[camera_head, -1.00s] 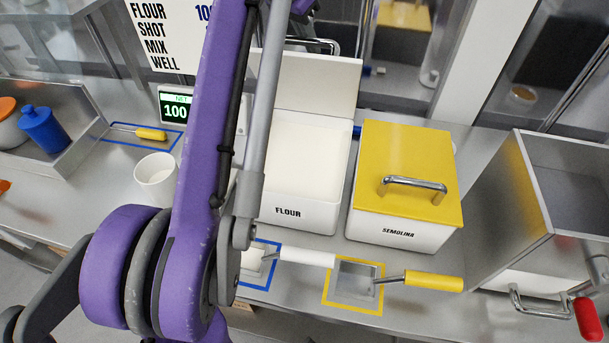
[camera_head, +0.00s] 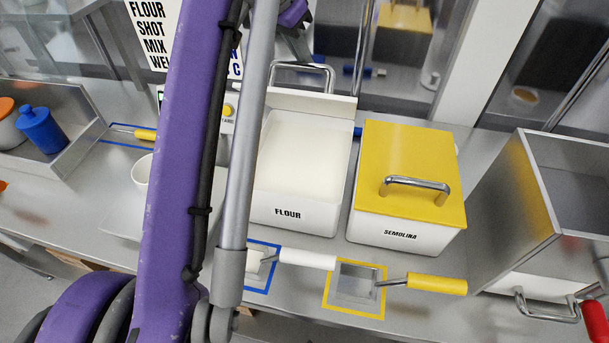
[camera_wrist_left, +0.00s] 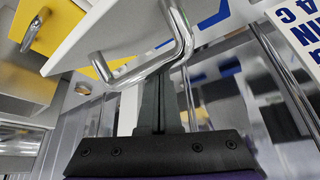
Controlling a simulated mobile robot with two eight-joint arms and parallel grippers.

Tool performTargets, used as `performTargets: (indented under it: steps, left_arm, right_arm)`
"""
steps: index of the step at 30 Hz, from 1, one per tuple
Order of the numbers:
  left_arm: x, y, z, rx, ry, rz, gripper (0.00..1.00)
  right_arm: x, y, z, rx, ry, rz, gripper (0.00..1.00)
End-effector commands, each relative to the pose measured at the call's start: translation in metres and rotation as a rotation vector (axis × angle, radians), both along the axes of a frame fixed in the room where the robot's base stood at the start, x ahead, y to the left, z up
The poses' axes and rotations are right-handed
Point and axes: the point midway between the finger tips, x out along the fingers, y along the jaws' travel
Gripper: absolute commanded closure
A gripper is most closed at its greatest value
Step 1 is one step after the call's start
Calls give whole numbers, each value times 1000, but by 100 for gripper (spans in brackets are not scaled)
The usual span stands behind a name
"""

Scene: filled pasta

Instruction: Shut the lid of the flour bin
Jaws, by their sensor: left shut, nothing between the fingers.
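The white flour bin (camera_head: 290,215) stands open at mid-counter in the head view, with pale flour inside. Its white lid (camera_head: 315,103) stands at the bin's back edge, tilted a little forward, its inner side facing me. The chrome lid handle (camera_head: 328,75) sticks out behind the lid. In the left wrist view the lid (camera_wrist_left: 125,25) and its handle (camera_wrist_left: 184,45) fill the upper middle. My left gripper (camera_wrist_left: 158,78) is shut and empty, its fingers right by the handle; contact is hard to tell. My right gripper is out of view.
The yellow-lidded semolina bin (camera_head: 400,235) stands close on the right. A white-handled scoop (camera_head: 305,259) and a yellow-handled scoop (camera_head: 435,284) lie in front. A metal box (camera_head: 540,230) is at right, a white cup (camera_head: 141,170) at left. A window stands behind.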

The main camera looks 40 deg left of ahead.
Motion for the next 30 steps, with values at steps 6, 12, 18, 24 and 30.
performTargets:
  steps: [6,12,18,24,30]
  left_arm:
    - [0,0,20,0,-1,0,100]
    - [1,0,40,-1,-1,0,100]
    - [1,0,60,-1,-2,0,100]
    - [1,0,79,-1,-1,0,100]
    - [0,0,80,-1,0,0,100]
  right_arm:
    - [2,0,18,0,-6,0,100]
    - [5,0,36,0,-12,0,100]
    - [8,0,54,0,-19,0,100]
    - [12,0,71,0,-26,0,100]
    - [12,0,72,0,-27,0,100]
